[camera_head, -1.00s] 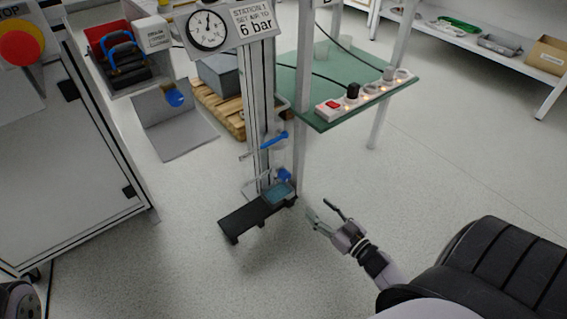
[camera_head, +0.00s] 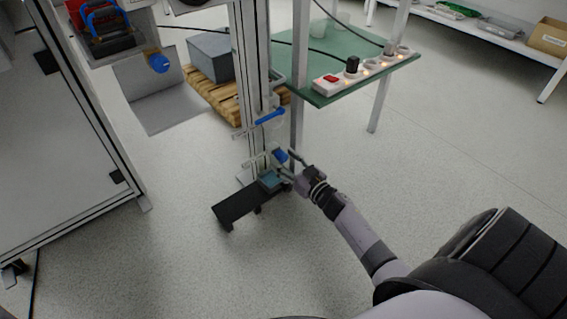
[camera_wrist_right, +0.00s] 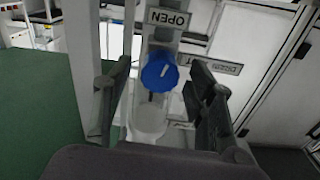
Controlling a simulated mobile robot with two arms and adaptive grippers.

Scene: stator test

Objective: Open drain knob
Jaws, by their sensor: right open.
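The blue drain knob (camera_wrist_right: 159,74) shows in the right wrist view below an OPEN label (camera_wrist_right: 168,18). A label reading DRAIN (camera_wrist_right: 212,64) is beside it. A white line on the knob's face is tilted. In the head view the knob (camera_head: 280,156) is low on the metal post. My right gripper (camera_wrist_right: 158,98) is open, with one finger to each side of the knob in the wrist view. I cannot tell whether either finger touches it. In the head view the right gripper (camera_head: 288,166) is close beside the knob. My left gripper is not in view.
A blue lever (camera_head: 270,117) is above the knob on the post. A dark stand with a small tray (camera_head: 236,205) is below. A green table (camera_head: 335,88) with a power strip is behind at the right. The floor at the right is clear.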

